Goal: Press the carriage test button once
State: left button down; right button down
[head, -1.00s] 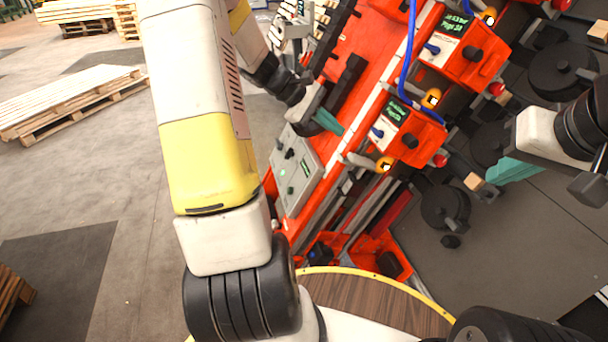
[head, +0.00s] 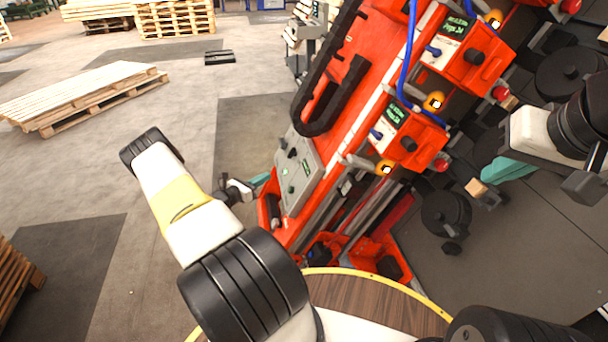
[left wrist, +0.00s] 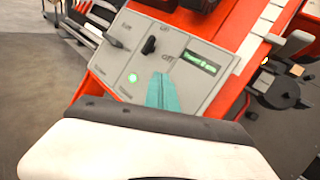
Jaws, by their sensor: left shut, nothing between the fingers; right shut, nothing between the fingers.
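A grey control panel (head: 306,172) is mounted on the red machine. In the left wrist view the panel (left wrist: 205,92) carries a lit green round button (left wrist: 133,77), a black knob (left wrist: 149,45), another small control and a green-lit display (left wrist: 199,62). The lettering is too small to read, so I cannot tell which control is the carriage test button. My left gripper (head: 262,180) is shut and empty at the panel's left edge. Its teal fingers (left wrist: 162,92) appear over the panel, right of the green button; contact is unclear. My right gripper (head: 508,169) is shut and empty at the right.
Two red station boxes (head: 468,48) (head: 408,138) with displays, knobs and blue cable stand right of the panel. A black cable chain (head: 333,95) runs above it. Red bins (head: 375,262) lie below. Wooden pallets (head: 80,95) lie on open floor at left.

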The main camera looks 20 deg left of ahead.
aim_at(291, 190)
pick_arm(q)
jog(key=a+f+n, duration=0.1)
jog(key=s+a+f+y, duration=0.1)
jog(key=shift+s+f+n+t, duration=0.1)
jog(key=shift+f+n+t, duration=0.2)
jog(key=shift+n, duration=0.1)
jog(key=w+d+f, duration=0.4)
jog(key=d, duration=0.2)
jog(key=shift+d, duration=0.3)
jog(key=shift+w+d+f, duration=0.15)
dwell(1.9)
jog(key=shift+w+d+f, duration=0.1)
jog(key=shift+d, duration=0.1)
jog(key=shift+w+d+f, duration=0.25)
jog(key=shift+d, duration=0.15)
dwell(0.8)
dwell(0.4)
jog(key=shift+s+a+r, duration=0.45)
jog(key=shift+a, duration=0.25)
